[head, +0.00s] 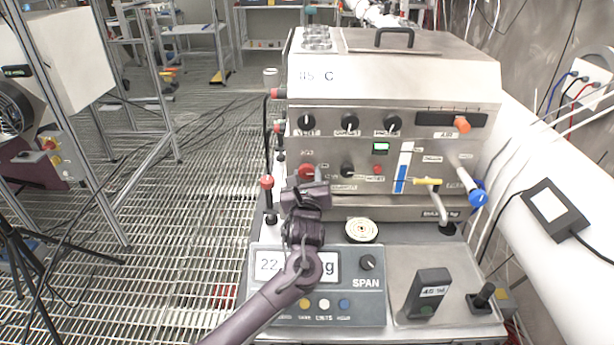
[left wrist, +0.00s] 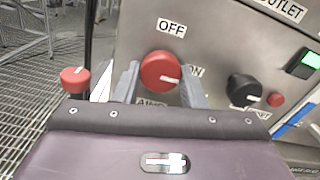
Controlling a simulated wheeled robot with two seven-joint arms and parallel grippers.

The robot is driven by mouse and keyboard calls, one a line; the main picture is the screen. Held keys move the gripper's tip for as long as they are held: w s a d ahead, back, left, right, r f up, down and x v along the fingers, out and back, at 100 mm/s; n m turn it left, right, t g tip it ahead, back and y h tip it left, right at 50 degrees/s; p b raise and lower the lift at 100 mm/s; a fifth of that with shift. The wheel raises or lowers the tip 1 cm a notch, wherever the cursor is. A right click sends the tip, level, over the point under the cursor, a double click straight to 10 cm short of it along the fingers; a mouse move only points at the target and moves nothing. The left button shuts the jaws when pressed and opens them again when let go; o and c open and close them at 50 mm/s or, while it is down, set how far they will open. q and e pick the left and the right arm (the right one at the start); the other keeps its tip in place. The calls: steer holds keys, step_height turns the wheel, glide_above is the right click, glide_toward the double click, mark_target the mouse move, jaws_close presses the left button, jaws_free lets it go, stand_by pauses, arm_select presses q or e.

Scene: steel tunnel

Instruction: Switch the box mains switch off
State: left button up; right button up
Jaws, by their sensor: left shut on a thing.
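The mains switch is a round red knob (left wrist: 160,70) on the steel front of the box (head: 400,75). It also shows in the head view (head: 306,170), just above my left gripper (head: 305,182). In the left wrist view, an OFF label is above the knob and an ON label to its right. The knob's white mark points right, towards ON. My left gripper (left wrist: 159,88) is shut on the knob, with one grey finger on each side. The lower part of the knob's surroundings is hidden by the gripper body. My right gripper is not in view.
A black knob (left wrist: 244,89) and a small red button (left wrist: 275,99) are right of the switch. A red-topped lever (left wrist: 75,80) stands close on the left. A scale (head: 345,308) with a display is below my left arm. A yellow-handled valve (head: 428,182) is further right.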

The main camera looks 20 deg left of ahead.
arm_select(q)
steer(key=shift+r+n+p, duration=0.15)
steer(key=shift+n+p, duration=0.75)
steer(key=shift+n, duration=0.1)
steer(key=shift+n+p, duration=0.55)
steer(key=shift+n, duration=0.35)
steer(key=n+p, duration=0.1)
steer(key=n, duration=0.1)
steer(key=shift+n, duration=0.4)
steer(key=n+p, duration=0.1)
steer(key=n, duration=0.1)
steer(key=shift+d+n, duration=0.1)
steer(key=shift+n, duration=0.2)
steer(key=n, duration=0.4)
steer(key=shift+n, duration=2.2)
steer(key=o, duration=1)
steer(key=shift+s, duration=0.1)
